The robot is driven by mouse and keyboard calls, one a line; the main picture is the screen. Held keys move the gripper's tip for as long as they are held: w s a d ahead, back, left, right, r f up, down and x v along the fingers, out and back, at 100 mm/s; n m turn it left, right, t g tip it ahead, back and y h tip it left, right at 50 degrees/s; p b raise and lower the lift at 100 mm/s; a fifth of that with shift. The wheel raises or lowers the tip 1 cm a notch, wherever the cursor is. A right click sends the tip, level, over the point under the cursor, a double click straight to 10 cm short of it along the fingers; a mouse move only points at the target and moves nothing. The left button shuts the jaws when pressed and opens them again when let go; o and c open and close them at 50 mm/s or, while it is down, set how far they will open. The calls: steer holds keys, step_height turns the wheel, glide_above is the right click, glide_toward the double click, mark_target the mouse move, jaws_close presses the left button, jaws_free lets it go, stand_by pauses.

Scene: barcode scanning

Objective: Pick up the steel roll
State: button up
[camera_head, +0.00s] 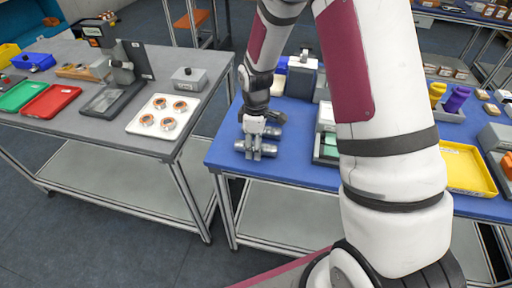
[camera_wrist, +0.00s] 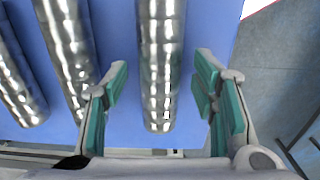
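Several shiny steel rolls lie side by side near the front left of the blue table. In the wrist view one steel roll (camera_wrist: 159,70) lies between my open fingers, with a gap on both sides. A second roll (camera_wrist: 70,52) lies just left of it, close to the left finger, and a third roll (camera_wrist: 18,85) lies farther left. In the head view the rolls (camera_head: 240,146) are partly hidden under my gripper (camera_head: 254,153), which points down over them. My gripper also shows in the wrist view (camera_wrist: 160,97), open with green finger pads and holding nothing.
The blue table's (camera_head: 280,165) front edge is close to the rolls. Grey boxes (camera_head: 301,75) stand behind, and a grey fixture (camera_head: 326,148) stands to the right. A yellow tray (camera_head: 467,170) lies farther right. A grey table (camera_head: 75,130) with trays stands left, across a gap.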

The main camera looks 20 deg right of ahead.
jaws_close()
steer(key=shift+r, duration=0.15)
steer(key=shift+r, duration=0.65)
step_height(320, 180, up, 2)
steer(key=shift+w+r+b, duration=0.1)
steer(key=shift+r+b, duration=0.05)
steer(key=shift+b, duration=0.25)
steer(key=s+d+r, duration=0.1)
steer(key=s+d, duration=0.3)
steer(key=s, duration=1.1)
steer(key=shift+s+d, duration=0.2)
steer(key=shift+s, duration=0.1)
